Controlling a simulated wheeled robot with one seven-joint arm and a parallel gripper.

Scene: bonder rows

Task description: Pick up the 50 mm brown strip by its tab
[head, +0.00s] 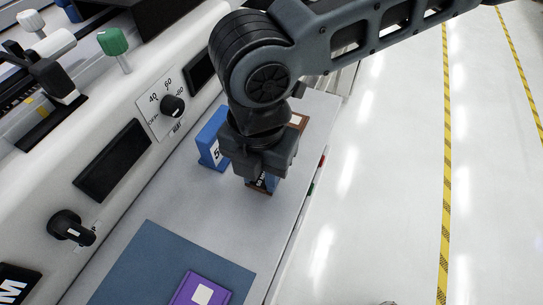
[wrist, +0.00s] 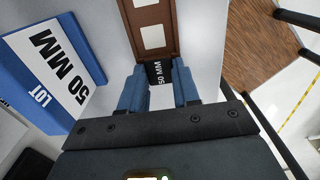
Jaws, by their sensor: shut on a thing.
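The brown strip (wrist: 151,12) carries white squares and has a black tab (wrist: 159,72) marked 50 MM. In the wrist view the tab lies between the two blue fingers of my gripper (wrist: 158,88), which is shut on it. In the head view my gripper (head: 262,176) is low over the grey shelf, hiding the middle of the strip. The strip's brown far part (head: 299,120) shows behind it. I cannot tell whether the strip touches the shelf.
A blue block (head: 213,138) stands close left of my gripper; its white label in the wrist view (wrist: 58,62) reads LOT 50 MM. A blue mat (head: 150,265) with a purple item (head: 187,292) lies nearer. The machine front with knobs borders the shelf (head: 190,205) on the left.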

